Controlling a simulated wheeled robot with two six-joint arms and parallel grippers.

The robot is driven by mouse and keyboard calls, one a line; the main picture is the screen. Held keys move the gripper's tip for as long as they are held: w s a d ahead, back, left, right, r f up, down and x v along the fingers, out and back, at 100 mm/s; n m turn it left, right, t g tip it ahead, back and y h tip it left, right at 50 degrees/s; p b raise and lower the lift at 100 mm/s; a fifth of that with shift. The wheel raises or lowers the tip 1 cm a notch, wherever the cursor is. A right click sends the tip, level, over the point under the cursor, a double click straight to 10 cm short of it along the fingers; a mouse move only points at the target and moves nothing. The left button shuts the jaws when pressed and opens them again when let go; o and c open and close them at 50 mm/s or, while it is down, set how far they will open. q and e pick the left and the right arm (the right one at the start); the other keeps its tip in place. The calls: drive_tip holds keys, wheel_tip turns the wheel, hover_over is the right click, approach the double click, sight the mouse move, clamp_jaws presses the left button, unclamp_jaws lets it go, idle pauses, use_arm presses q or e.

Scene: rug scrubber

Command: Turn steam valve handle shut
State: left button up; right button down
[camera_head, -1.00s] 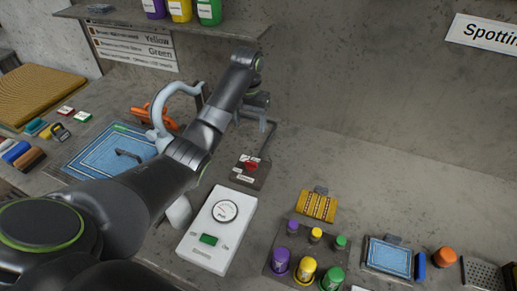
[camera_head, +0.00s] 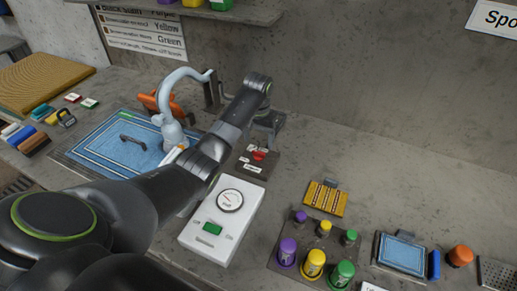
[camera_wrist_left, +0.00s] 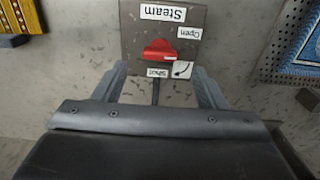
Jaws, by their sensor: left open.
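The red steam valve handle (camera_head: 259,155) sits on a small dark plate (camera_head: 249,170) on the bench. In the left wrist view the red handle (camera_wrist_left: 160,50) shows between labels reading "Steam", "Open" and "Shut", all upside down. I cannot tell for certain which label it points to. My left gripper (camera_head: 267,128) is just above and behind the handle in the head view. In the wrist view its open fingers (camera_wrist_left: 160,88) stand on either side of the plate's lower edge, apart from the handle and empty. My right gripper is not in view.
A white box with a dial (camera_head: 230,200) and green switch stands in front of the plate. A grey curved pipe (camera_head: 179,75) and blue mat (camera_head: 85,150) are left. Colored bottles (camera_head: 313,262) and a yellow striped block (camera_head: 326,198) are right.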

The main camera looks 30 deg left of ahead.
sight(258, 152)
use_arm(q)
drive_tip(key=shift+f, duration=2.6)
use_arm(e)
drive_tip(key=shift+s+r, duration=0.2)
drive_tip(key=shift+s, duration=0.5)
use_arm(q)
drive_tip(key=c, duration=1)
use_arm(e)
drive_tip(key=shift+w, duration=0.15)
